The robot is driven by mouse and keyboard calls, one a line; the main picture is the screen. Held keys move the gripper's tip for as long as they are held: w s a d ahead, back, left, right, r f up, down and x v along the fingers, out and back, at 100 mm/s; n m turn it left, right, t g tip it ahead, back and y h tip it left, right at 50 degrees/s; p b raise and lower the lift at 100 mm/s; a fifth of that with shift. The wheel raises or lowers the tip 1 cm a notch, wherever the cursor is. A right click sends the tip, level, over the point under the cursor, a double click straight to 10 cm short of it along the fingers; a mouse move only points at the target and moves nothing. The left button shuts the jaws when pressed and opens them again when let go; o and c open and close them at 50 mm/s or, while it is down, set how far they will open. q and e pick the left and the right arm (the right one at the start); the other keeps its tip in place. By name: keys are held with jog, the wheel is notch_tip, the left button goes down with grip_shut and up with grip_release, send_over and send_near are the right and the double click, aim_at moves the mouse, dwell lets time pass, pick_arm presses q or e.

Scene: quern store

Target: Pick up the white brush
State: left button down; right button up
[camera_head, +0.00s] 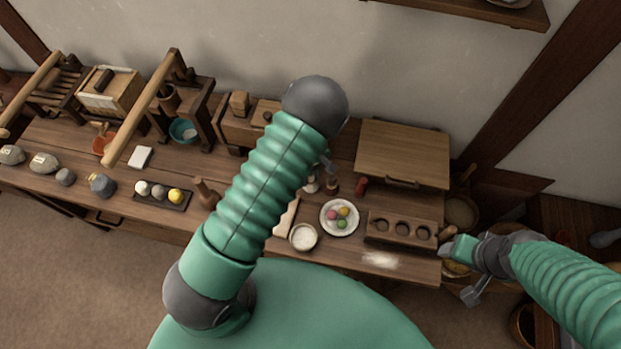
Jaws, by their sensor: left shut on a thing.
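My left arm crosses the middle of the view, and its dark elbow joint hides part of the bench. Only a small grey part of my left gripper (327,162) shows beyond the arm, above the bench. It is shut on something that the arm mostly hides. I cannot make out the white brush for sure. A small whitish upright thing (312,184) stands just below that gripper, too small to name. My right gripper (459,273) is at the right front corner of the bench, side-on; its jaw opening is unclear.
The wooden bench (125,182) holds a plate of coloured balls (340,217), a white bowl (303,237), a block with round hollows (401,229) and a lidded box (404,153). A dark tray (162,201), stones and wooden frames fill the left. White powder (380,259) lies at the front.

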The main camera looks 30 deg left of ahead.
pick_arm(q)
jog(key=shift+r, duration=0.8)
jog(key=s+b, duration=0.1)
jog(key=s, duration=0.4)
jog(key=s+r+b, duration=0.1)
jog(key=s, duration=0.4)
jog(key=s+a+b, duration=0.1)
jog(key=s, duration=0.5)
jog(key=shift+r+b, duration=0.3)
jog(key=shift+d, duration=0.1)
jog(key=c, duration=1.7)
grip_release()
grip_shut()
